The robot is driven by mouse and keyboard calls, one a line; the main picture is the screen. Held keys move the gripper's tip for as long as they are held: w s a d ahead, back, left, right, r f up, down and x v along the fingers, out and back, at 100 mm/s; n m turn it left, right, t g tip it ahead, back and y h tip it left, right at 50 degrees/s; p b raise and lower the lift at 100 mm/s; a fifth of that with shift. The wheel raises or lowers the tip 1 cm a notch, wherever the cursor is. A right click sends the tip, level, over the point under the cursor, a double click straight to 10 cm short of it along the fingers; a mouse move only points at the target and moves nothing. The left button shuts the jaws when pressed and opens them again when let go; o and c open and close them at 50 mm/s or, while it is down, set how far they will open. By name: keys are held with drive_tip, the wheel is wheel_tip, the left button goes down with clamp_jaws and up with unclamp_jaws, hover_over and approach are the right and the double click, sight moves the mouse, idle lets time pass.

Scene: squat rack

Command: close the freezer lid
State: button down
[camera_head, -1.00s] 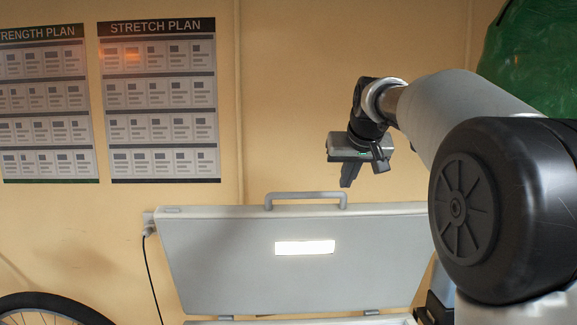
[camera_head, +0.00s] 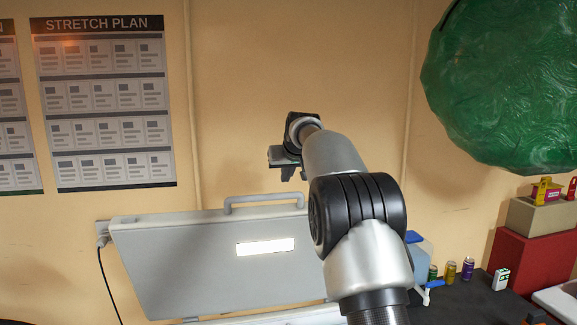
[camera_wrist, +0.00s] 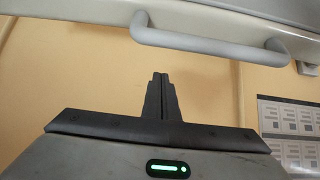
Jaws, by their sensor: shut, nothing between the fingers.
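The freezer lid (camera_head: 190,262) stands open and nearly upright in the head view, with a bright strip on its inner face. Its grey bar handle (camera_head: 262,199) runs along the top edge. In the wrist view the handle (camera_wrist: 205,46) and a strip of the lid (camera_wrist: 250,22) cross the top of the picture. My gripper (camera_head: 288,177) shows just above the right part of the handle in the head view, apart from it in the picture. Its fingers (camera_wrist: 162,97) are together and empty in the wrist view. My arm hides the lid's right side.
A dark counter (camera_head: 470,300) at the right holds several cans (camera_head: 450,272) and a small carton (camera_head: 501,279). A red box (camera_head: 530,262) stands behind it. A large green rounded object (camera_head: 510,85) fills the upper right. A wall poster (camera_head: 105,105) hangs at left. A cord hangs beside the lid.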

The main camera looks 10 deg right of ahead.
drive_tip(key=shift+f+b, duration=0.3)
drive_tip(key=shift+f, duration=0.1)
drive_tip(key=shift+s+f+b, duration=0.15)
drive_tip(key=shift+s+f, duration=0.05)
drive_tip(key=shift+s, duration=0.4)
drive_tip(key=shift+s+f+b, duration=0.15)
drive_tip(key=shift+s+f, duration=0.05)
drive_tip(key=shift+s, duration=0.35)
drive_tip(key=shift+s+f, duration=0.3)
drive_tip(key=shift+s, duration=0.15)
drive_tip(key=shift+f, duration=0.1)
